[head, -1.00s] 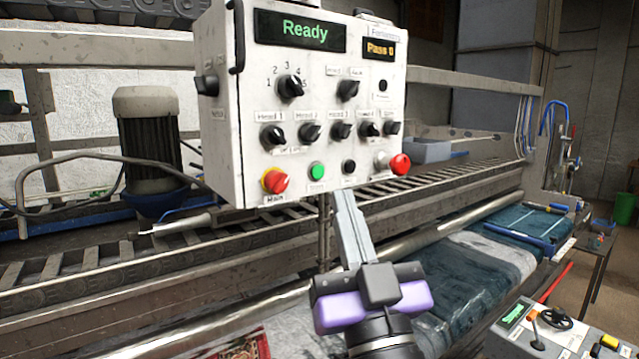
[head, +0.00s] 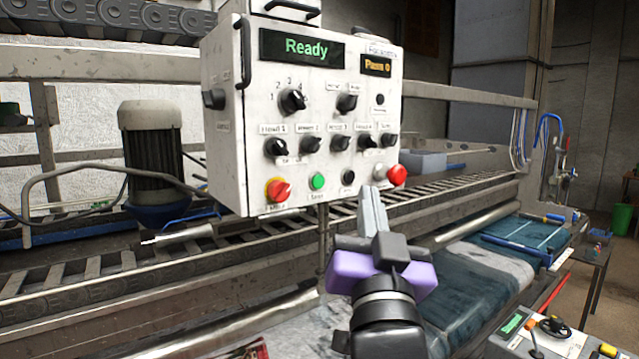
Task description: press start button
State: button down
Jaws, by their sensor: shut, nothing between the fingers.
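The white control box (head: 235,150) hangs in the upper middle of the head view, its display (head: 302,46) reading "Ready". The green button (head: 318,181) is on the panel's bottom row, between the red main switch (head: 278,190) and a black button (head: 348,177). A red mushroom button (head: 397,175) is at the row's right end. My gripper (head: 371,190) is shut and empty. I cannot tell the gap in depth between fingertips and panel.
A roller conveyor (head: 455,198) runs behind and below the box. A grey motor (head: 152,155) stands at left. A second small control panel (head: 540,335) is at lower right. A blue rug (head: 445,290) lies on the machine bed under my arm.

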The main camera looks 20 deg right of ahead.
aim_at(318, 182)
jog(key=shift+w+a+b, duration=0.4)
jog(key=shift+w, duration=0.85)
jog(key=shift+w+a+b, duration=0.35)
jog(key=shift+w+a, duration=0.1)
jog(key=shift+w, duration=0.85)
jog(key=shift+w+a+b, duration=0.4)
jog(key=shift+w, duration=0.85)
jog(key=shift+w, duration=0.15)
jog(key=shift+w+a+b, duration=0.1)
jog(key=shift+w+b, duration=0.15)
jog(key=shift+b, duration=0.2)
